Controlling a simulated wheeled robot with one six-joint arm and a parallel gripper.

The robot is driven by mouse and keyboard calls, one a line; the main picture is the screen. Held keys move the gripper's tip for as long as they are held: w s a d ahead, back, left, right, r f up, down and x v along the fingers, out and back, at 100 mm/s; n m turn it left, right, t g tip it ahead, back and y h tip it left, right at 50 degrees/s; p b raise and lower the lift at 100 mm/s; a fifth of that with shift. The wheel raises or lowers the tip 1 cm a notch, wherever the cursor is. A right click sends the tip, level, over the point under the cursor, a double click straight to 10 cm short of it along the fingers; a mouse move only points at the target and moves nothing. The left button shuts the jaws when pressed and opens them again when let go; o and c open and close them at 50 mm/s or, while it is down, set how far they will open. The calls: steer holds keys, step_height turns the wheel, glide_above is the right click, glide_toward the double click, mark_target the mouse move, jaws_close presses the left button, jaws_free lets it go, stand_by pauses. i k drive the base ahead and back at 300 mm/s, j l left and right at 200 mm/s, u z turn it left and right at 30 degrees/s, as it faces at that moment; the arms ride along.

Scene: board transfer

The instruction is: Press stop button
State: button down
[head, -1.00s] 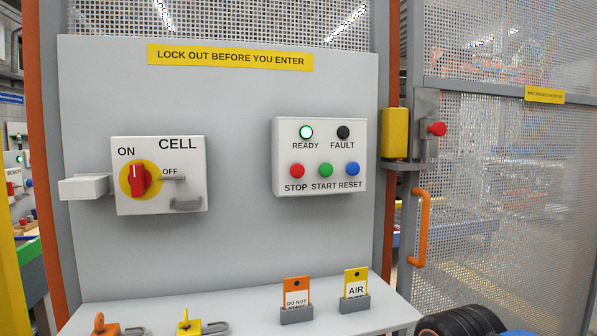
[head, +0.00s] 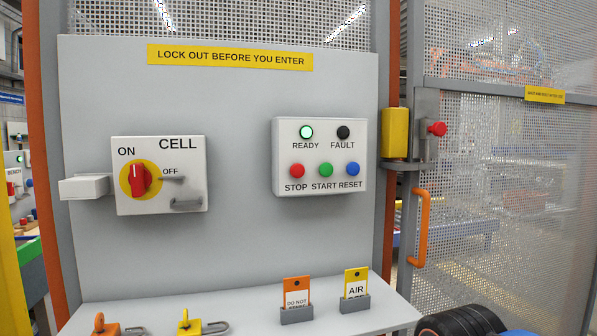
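The red STOP button (head: 297,170) is at the lower left of the white control box (head: 320,126) on the grey panel in the head view. The green START button (head: 325,170) and the blue RESET button (head: 353,169) sit to its right in the same row. Above them, the READY lamp (head: 306,132) glows green and the FAULT lamp (head: 343,132) is dark. My gripper is not in the head view. Nothing covers the STOP button.
A CELL switch box (head: 187,158) with a red rotary handle (head: 138,181) is on the left. Orange and yellow padlocks and two tags in holders stand on the shelf (head: 240,318) below. A mesh door with an orange handle (head: 424,228) is at the right.

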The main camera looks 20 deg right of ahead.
mark_target(297, 170)
steer(key=l, duration=0.55)
steer(key=k+l, duration=0.1)
steer(key=l, duration=0.4)
steer(key=k+l+u, duration=0.1)
steer(key=l, duration=0.95)
steer(key=k+u, duration=0.05)
